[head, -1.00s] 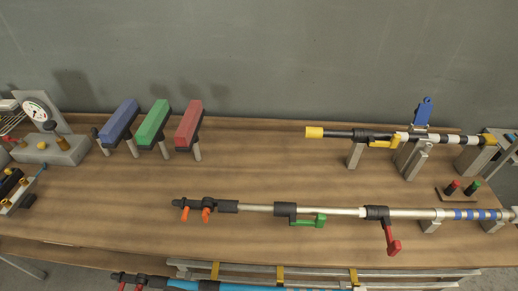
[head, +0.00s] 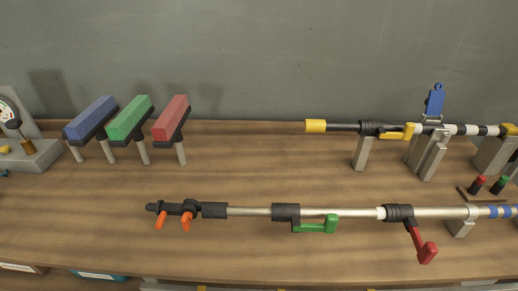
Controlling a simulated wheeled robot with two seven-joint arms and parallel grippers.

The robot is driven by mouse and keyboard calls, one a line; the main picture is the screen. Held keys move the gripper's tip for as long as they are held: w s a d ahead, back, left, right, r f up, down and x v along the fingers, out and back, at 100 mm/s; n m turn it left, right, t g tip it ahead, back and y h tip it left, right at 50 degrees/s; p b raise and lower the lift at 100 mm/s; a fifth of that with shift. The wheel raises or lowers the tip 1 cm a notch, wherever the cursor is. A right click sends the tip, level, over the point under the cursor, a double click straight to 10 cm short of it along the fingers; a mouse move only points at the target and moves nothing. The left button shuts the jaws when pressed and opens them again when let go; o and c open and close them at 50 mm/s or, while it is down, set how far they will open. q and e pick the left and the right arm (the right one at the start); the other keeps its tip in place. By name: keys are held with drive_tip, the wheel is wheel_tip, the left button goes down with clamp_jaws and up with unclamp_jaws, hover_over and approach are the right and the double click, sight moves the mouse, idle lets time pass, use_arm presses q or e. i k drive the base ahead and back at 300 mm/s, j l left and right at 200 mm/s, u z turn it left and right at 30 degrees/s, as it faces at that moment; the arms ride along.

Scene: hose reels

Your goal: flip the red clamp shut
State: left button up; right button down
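The red clamp (head: 424,248) is a red lever on a black collar around the front silver pole (head: 352,213). Its lever sticks out from the pole, slanting toward the front edge of the table and to the right. A green clamp (head: 318,227) sits to its left on the same pole, its lever lying along the pole. Two orange levers (head: 174,220) hang at the pole's black left end. Neither of my grippers is in view.
The wooden table (head: 260,170) has free room between the front pole and the back pole (head: 343,127), which rests on metal stands. Blue, green and red blocks (head: 171,118) stand on posts at the back left. Red and green buttons (head: 480,182) sit at the right.

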sight(426, 253)
drive_tip(key=z, duration=1.4)
